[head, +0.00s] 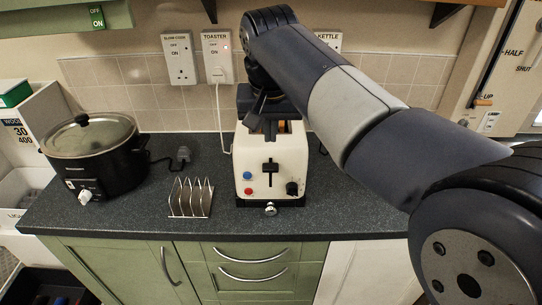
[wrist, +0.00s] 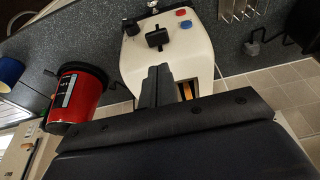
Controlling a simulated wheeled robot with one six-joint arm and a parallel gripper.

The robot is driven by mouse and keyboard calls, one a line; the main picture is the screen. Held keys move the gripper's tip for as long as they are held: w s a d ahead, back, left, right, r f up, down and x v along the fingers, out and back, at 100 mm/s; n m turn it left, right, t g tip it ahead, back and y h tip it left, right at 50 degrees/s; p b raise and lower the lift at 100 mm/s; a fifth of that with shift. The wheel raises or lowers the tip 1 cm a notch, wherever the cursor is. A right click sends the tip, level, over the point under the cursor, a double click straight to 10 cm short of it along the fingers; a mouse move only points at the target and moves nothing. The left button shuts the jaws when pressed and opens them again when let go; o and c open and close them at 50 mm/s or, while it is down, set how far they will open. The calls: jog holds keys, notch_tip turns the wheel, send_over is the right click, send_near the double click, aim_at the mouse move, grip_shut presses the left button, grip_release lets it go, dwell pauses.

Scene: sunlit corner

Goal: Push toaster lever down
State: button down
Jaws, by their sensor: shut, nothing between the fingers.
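The cream toaster (head: 255,160) stands on the dark worktop and also shows in the wrist view (wrist: 190,55). Its black lever (head: 270,167) sticks out of the front, near the top of its slot; the wrist view shows it too (wrist: 157,39). My gripper (head: 269,133) is shut and empty, above the top front of the toaster. In the wrist view its fingertips (wrist: 158,70) point at the toaster, short of the lever. I cannot tell whether they touch the toaster top. Something orange-brown (wrist: 186,90) shows in the toaster's slot, partly hidden by the gripper.
A metal toast rack (head: 190,197) and a black slow cooker (head: 95,155) stand to the left. The toaster's front has blue and red buttons and a black dial (head: 292,188). A red container (wrist: 77,98) stands beside the toaster. A cable (head: 220,115) runs to the toaster socket (head: 217,57).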

aim_at(271, 165)
jog(key=x, duration=0.5)
jog(key=s+x, duration=0.1)
jog(key=x, duration=0.1)
jog(key=shift+w+f, duration=0.1)
jog(key=shift+f, duration=0.35)
notch_tip(271, 165, down, 7)
jog(key=b, duration=0.4)
jog(key=shift+f, duration=0.4)
jog(key=shift+r, duration=0.1)
